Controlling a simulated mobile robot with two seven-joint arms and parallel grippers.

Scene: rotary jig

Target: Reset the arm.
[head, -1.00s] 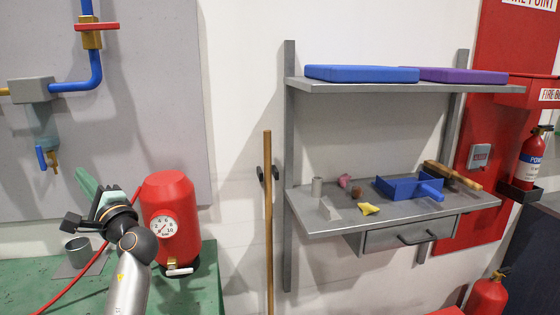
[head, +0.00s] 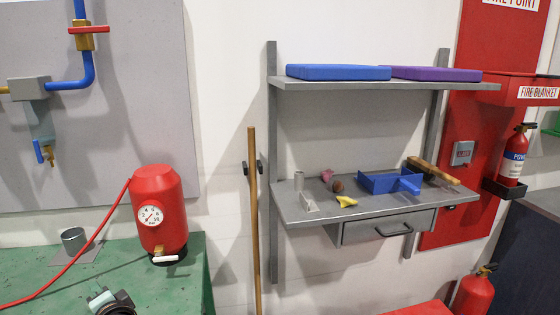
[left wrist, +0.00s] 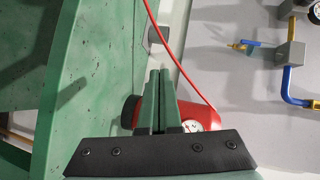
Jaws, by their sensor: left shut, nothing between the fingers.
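My left gripper (head: 99,296) shows only in part at the bottom left edge of the head view, in front of the green bench. In the left wrist view its two green fingers (left wrist: 157,92) lie together, shut and empty. They point toward the red tank (left wrist: 195,113), which is partly hidden behind them. In the head view the red tank (head: 160,212) with its round gauge stands apart from the gripper, farther back on the bench. My right gripper is not in view.
The green bench (head: 185,285) bears a grey cup (head: 73,240) and a red hose (head: 85,247). Blue pipework (head: 88,70) hangs on the grey panel. A wooden pole (head: 252,210) and a grey shelf unit (head: 290,208) stand to the right. Air above the bench front is free.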

